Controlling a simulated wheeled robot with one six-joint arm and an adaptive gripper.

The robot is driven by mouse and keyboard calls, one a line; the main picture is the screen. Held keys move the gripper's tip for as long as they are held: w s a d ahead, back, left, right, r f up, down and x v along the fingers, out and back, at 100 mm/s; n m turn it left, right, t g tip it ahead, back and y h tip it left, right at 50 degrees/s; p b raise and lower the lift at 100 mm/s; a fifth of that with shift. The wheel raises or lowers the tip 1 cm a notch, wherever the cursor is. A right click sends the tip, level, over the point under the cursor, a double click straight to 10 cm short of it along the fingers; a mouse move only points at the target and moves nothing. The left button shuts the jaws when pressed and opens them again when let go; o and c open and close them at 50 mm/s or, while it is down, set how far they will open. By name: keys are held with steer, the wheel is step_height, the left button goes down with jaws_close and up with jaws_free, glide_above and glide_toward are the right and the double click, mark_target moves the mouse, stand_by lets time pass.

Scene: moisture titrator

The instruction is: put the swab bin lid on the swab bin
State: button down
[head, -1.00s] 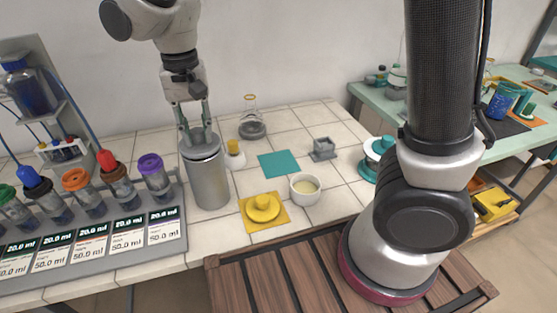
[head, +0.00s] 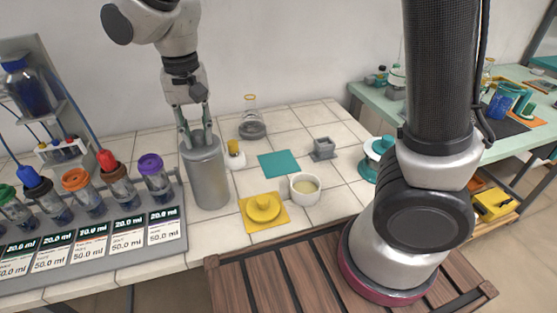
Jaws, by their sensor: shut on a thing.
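The swab bin (head: 208,180) is a tall grey metal cylinder standing on the tiled bench, left of centre. The grey swab bin lid (head: 203,147) is at the bin's mouth, with its rim looking about level and in line with the bin wall. My gripper (head: 195,138) points down from above, and its fingers are shut on the top of the lid. The fingers partly hide the lid's grip. I cannot tell from this view whether the lid is fully seated.
A rack of colour-capped tubes (head: 112,187) stands close on the left. A small white bottle (head: 237,161) and a flask (head: 252,127) stand behind and right. A teal mat (head: 279,164) lies bare.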

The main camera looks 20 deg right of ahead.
steer(key=shift+f, duration=0.25)
steer(key=c, duration=1.1)
jaws_free()
steer(key=shift+r, duration=0.1)
steer(key=shift+r, duration=3.9)
steer(key=shift+r, duration=0.1)
